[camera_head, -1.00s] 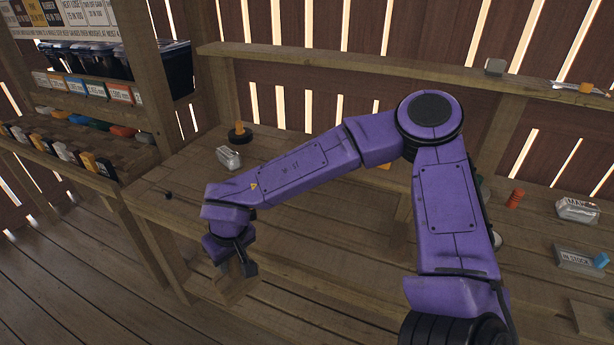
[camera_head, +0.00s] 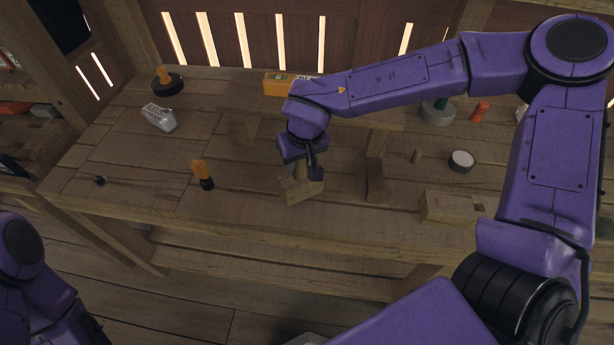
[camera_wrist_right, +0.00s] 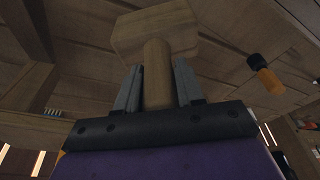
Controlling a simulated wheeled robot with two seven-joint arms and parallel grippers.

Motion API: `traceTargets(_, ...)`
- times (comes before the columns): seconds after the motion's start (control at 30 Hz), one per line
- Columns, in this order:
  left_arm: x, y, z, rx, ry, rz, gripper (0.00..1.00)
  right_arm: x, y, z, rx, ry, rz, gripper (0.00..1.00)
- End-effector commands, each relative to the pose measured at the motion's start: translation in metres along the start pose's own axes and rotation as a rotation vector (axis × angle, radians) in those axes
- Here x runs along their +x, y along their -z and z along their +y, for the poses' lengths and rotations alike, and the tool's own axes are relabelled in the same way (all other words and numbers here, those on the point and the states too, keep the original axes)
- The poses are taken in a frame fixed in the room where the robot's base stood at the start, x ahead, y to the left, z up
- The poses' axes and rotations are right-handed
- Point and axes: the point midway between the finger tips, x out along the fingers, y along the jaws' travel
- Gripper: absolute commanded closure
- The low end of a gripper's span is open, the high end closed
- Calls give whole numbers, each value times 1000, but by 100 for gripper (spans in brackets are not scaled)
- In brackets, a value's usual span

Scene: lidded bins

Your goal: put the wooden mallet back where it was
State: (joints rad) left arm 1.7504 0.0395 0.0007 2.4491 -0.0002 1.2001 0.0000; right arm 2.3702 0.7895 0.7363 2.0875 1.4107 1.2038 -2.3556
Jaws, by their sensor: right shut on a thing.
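The wooden mallet (camera_head: 302,190) is in my right gripper (camera_head: 302,170), its block head below the fingers, over or on the workbench in the head view. In the right wrist view the mallet head (camera_wrist_right: 155,32) and part of its handle show. The two fingers of my right gripper (camera_wrist_right: 157,88) stand on either side of the handle and are shut on it. I cannot tell whether the head touches the bench. The fingers of my left gripper are not in view; only part of my left arm shows at the lower left.
On the bench (camera_head: 120,150) are an orange-and-black object (camera_head: 203,174), a silver box (camera_head: 159,117), a wooden block (camera_head: 450,207), a round tin (camera_head: 461,161) and a small raised shelf (camera_head: 375,180). An orange level (camera_head: 280,84) lies behind my gripper. Bare bench lies left of the mallet.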

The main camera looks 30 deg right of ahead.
Motion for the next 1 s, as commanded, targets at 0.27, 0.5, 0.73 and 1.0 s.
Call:
traceTargets(0.27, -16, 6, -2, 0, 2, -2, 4, -96, -46, -34, 387, -82, 4, 100)
traceTargets(0.5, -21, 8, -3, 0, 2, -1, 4, -119, -67, -38, 610, -157, 16, 100)
traceTargets(0.73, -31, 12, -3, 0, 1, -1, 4, -77, -11, -42, 609, -157, 16, 100)
traceTargets(1.0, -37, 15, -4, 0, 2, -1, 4, -17, 25, -44, 606, -155, 16, 100)
